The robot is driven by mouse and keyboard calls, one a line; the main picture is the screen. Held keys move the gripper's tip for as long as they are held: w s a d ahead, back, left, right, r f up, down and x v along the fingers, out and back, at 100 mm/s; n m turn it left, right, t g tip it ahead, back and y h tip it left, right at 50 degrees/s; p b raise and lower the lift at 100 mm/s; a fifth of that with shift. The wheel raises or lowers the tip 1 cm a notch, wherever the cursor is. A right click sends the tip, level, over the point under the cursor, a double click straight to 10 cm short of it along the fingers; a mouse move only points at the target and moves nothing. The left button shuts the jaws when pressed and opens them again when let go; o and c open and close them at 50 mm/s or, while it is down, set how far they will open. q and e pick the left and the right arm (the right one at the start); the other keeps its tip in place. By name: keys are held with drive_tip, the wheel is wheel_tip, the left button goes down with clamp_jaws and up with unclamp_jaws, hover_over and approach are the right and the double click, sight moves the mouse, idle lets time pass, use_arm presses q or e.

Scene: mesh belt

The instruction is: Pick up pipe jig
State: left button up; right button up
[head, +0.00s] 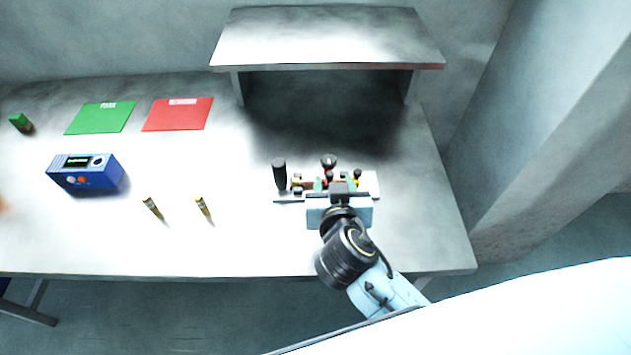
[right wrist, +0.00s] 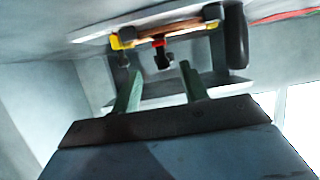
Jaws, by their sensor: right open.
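The pipe jig (head: 370,184) stands on the table right of centre in the head view. It has a pale base, black knobs, a tall black handle at its left and small red and yellow parts. My right gripper (head: 335,185) is at its near side, open, and partly hides it. In the right wrist view the two greenish fingers (right wrist: 160,88) are apart with nothing gripped between them. The jig's copper-coloured bar (right wrist: 170,27) with yellow and red parts shows just beyond the fingertips. Whether the fingers touch the jig, I cannot tell. My left gripper is not in view.
A grey raised shelf (head: 325,40) stands behind the jig. A red sheet (head: 178,116), a green sheet (head: 100,119), a blue meter box (head: 87,176), a green-topped piece (head: 19,122) and two small brass-coloured pieces (head: 152,207) (head: 202,206) lie to the left.

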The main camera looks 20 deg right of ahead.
sight(330, 175)
drive_tip(key=x, duration=0.4)
drive_tip(key=shift+w+a+f, duration=0.15)
drive_tip(key=shift+w, duration=0.05)
clamp_jaws()
idle(1.2)
drive_tip(key=shift+r, duration=0.25)
